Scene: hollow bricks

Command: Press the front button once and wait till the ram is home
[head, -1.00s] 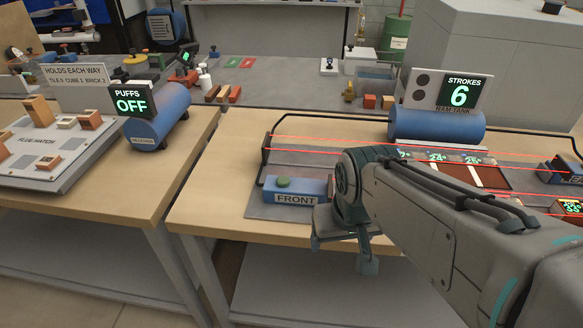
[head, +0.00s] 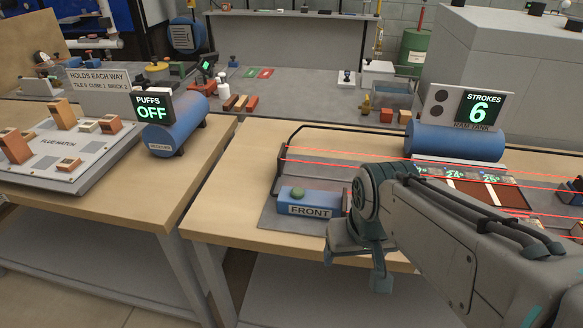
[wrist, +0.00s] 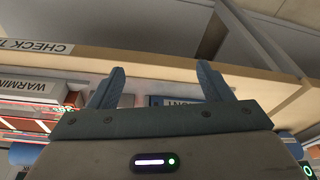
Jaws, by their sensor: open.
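My gripper (head: 357,270) hangs beside and to the right of the box, near the table's front edge, apart from the button. In the wrist view my gripper (wrist: 160,92) has its two fingers spread with nothing between them. The ram tank (head: 455,142) is blue, and its STROKES display (head: 478,109) reads 6. The ram itself is not clearly visible; my arm hides part of the press.
Red beams (head: 430,172) cross above the press plate inside a black rail. On the left table are a blue receiver (head: 176,125), a PUFFS display (head: 152,106) reading OFF, and the flue hatch board (head: 50,150) with bricks. A gap separates the tables.

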